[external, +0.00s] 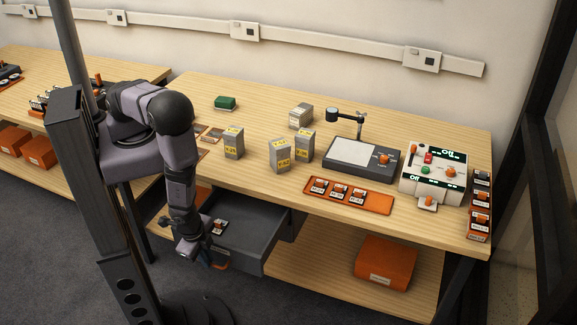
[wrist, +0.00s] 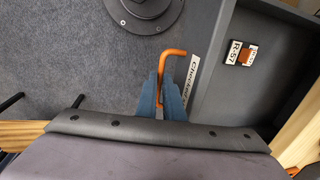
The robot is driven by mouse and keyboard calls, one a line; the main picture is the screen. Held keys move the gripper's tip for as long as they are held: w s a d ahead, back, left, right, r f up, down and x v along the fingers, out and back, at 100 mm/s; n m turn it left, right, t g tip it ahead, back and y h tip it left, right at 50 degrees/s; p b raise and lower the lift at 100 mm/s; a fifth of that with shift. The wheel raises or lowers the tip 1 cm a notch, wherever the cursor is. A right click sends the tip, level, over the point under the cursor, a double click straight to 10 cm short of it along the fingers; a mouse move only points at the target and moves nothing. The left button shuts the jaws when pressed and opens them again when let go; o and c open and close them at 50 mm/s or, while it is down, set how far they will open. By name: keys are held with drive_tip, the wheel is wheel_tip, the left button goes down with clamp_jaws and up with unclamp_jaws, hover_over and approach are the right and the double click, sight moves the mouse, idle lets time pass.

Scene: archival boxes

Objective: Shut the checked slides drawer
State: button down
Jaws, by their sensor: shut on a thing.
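The dark grey drawer (external: 258,226) is pulled out from under the table's near edge. In the wrist view, its front carries a white label (wrist: 194,80) that begins with "Checked"; the rest is partly hidden. An orange bar handle (wrist: 173,53) sticks out from the front. My gripper (wrist: 162,88) has its two blue fingers shut on this handle, one on each side. In the external view, my gripper (external: 205,256) is low at the drawer's front, and my arm hides part of it. A slide holder (wrist: 242,53) marked R-57 lies inside the drawer.
An orange box (external: 386,262) sits on the lower shelf right of the drawer. On the tabletop stand several grey boxes with yellow labels, such as one (external: 280,156), and an orange tray (external: 374,205). Floor in front of the drawer is open beside my base.

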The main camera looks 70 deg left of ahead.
drive_tip(key=shift+w+a, duration=0.1)
idle(0.8)
drive_tip(key=p, duration=0.1)
hover_over(245, 216)
drive_tip(key=s+d, duration=0.1)
drive_tip(key=s, duration=0.1)
drive_tip(key=shift+w+d, duration=0.15)
drive_tip(key=shift+w, duration=0.05)
drive_tip(key=shift+w+a, duration=0.4)
drive_tip(key=shift+w, duration=0.1)
drive_tip(key=shift+r, duration=0.1)
drive_tip(key=c, duration=1.9)
unclamp_jaws()
drive_tip(key=shift+a, duration=0.1)
drive_tip(key=shift+s, duration=0.1)
